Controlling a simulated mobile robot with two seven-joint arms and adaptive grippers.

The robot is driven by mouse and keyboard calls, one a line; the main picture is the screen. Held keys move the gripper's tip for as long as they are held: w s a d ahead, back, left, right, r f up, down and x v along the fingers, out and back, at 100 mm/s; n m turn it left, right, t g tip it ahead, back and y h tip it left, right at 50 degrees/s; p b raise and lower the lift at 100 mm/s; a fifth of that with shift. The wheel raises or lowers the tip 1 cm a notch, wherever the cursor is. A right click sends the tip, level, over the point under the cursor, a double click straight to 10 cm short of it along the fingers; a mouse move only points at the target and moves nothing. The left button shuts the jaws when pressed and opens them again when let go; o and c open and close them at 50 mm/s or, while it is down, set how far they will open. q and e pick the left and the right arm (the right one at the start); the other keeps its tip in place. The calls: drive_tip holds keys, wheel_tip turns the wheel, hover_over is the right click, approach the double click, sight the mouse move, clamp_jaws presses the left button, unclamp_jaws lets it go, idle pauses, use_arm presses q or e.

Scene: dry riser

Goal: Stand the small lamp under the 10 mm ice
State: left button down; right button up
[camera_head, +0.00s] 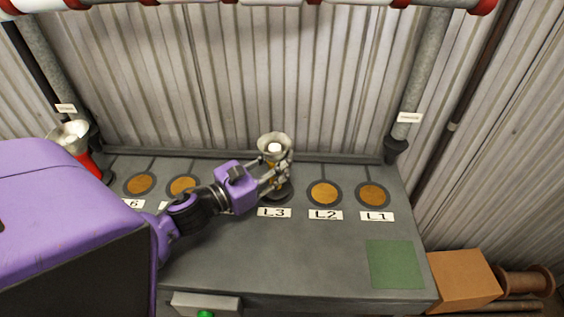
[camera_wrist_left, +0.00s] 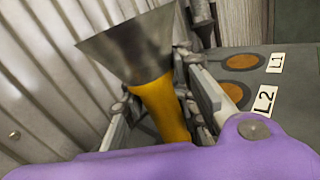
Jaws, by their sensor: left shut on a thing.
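The lamp in hand is yellow-bodied with a flared metal cone (camera_head: 275,146) and a pale top inside. It is upright at the L3 place on the grey bench, and its dark base seems to be on or just above the L3 pad. My left gripper (camera_head: 272,176) is shut around its body. In the left wrist view the yellow body (camera_wrist_left: 163,108) is between the fingers. A red lamp (camera_head: 88,162) with a wide metal cone stands at the far left. A pale pipe (camera_head: 240,4) with red bands crosses the top edge; no 10 mm mark is readable. My right gripper is not in view.
Orange round pads L2 (camera_head: 324,193) and L1 (camera_head: 373,194) are empty at right. Two more orange pads (camera_head: 140,184) show at left, partly behind my arm. A green square (camera_head: 395,264) marks the right front. A grey upright pipe (camera_head: 423,75) and a cardboard box (camera_head: 462,280) are at right.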

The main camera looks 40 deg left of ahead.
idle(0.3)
use_arm(q)
drive_tip(key=shift+f, duration=0.25)
drive_tip(key=c, duration=1.4)
unclamp_jaws()
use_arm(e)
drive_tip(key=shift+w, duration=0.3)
use_arm(q)
drive_tip(key=shift+o, duration=0.2)
drive_tip(key=shift+r, duration=0.3)
drive_tip(key=v, duration=0.3)
drive_tip(key=b+v, duration=0.1)
drive_tip(key=v, duration=0.3)
drive_tip(key=b+v, duration=0.1)
drive_tip(key=v, duration=0.2)
drive_tip(key=shift+s+a+f, duration=0.1)
drive_tip(key=shift+s+f, duration=0.15)
drive_tip(key=shift+s, duration=0.1)
drive_tip(key=shift+s+a, duration=0.1)
drive_tip(key=shift+s, duration=0.3)
drive_tip(key=shift+s+a+r, duration=0.1)
drive_tip(key=shift+s+r, duration=0.05)
drive_tip(key=shift+s, duration=0.1)
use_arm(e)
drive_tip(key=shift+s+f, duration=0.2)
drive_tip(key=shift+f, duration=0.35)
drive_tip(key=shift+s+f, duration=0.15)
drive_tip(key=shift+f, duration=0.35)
